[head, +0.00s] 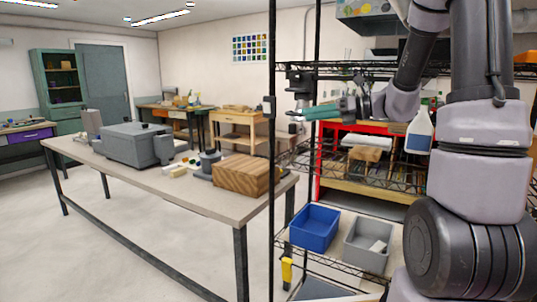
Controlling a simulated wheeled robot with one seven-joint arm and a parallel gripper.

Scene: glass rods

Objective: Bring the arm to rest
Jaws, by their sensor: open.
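My arm (405,75) reaches in from the right of the head view, bent at the elbow, with its end pointing left. The gap between the fingers is too small to make out from this angle.
The worktable (215,198) holds a grey machine (133,143) and a wooden block (240,175). A rack post (272,215) stands close left of my gripper. A blue bin (314,228) and a grey bin (366,244) sit on a lower shelf. The floor at left is clear.

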